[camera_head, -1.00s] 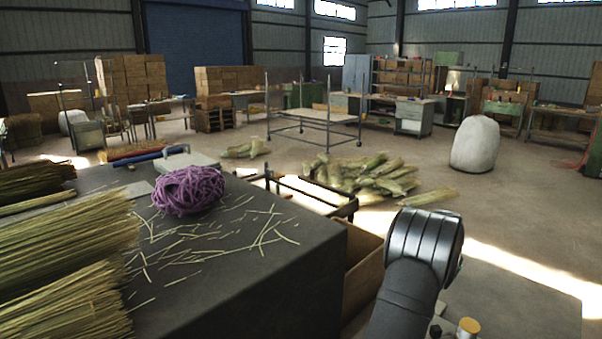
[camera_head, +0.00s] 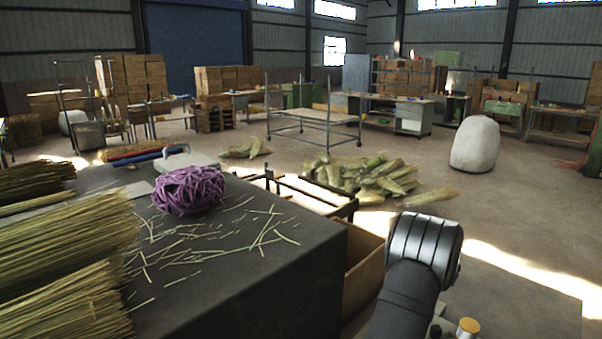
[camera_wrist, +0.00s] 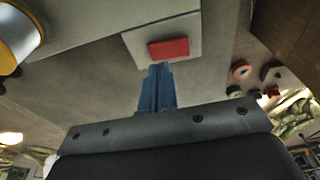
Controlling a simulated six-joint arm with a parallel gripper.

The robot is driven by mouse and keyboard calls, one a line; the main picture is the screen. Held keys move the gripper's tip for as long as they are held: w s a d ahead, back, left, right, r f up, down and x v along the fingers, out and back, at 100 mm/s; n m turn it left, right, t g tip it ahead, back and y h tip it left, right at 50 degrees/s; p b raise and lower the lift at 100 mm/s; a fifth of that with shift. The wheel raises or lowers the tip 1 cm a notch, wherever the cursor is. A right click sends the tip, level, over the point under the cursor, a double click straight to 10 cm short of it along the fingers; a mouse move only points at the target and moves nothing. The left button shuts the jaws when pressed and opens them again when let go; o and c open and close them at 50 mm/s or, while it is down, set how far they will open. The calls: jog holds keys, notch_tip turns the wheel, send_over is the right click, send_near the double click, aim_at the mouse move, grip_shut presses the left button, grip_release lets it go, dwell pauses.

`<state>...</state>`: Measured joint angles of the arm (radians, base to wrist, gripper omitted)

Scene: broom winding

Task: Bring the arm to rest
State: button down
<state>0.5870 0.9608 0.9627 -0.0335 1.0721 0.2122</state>
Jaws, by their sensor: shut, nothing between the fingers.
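My gripper (camera_wrist: 157,88) shows in the wrist view, its two blue fingers pressed together with nothing between them. The fingers point toward a pale plate with a red block (camera_wrist: 168,48) on it; I cannot tell how far apart they are. In the head view, my dark arm (camera_head: 418,265) is bent at the lower right, beside the dark workbench (camera_head: 290,265). The fingers themselves are out of the head view.
On the bench are a purple twine ball (camera_head: 188,190), loose straws and straw bundles (camera_head: 65,245). A cardboard box (camera_head: 363,265) stands between bench and arm. A white and yellow roll (camera_wrist: 18,35) is at the wrist view's upper left. Straw bundles (camera_head: 370,178) lie on the floor beyond.

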notch_tip(320, 180, down, 2)
jog(key=shift+f, duration=0.2)
jog(key=shift+r, duration=0.15)
jog(key=s+a+r+h, duration=0.1)
jog(key=a+r, duration=0.2)
jog(key=r, duration=0.3)
jog(key=s+a+r+h, duration=0.1)
jog(key=a+r, duration=0.3)
jog(key=r, duration=0.3)
jog(key=s+a+r+t+h, duration=0.1)
jog(key=a+r, duration=0.2)
jog(key=r, duration=0.4)
jog(key=shift+s+a+r, duration=0.2)
jog(key=shift+s+a, duration=0.05)
dwell(0.4)
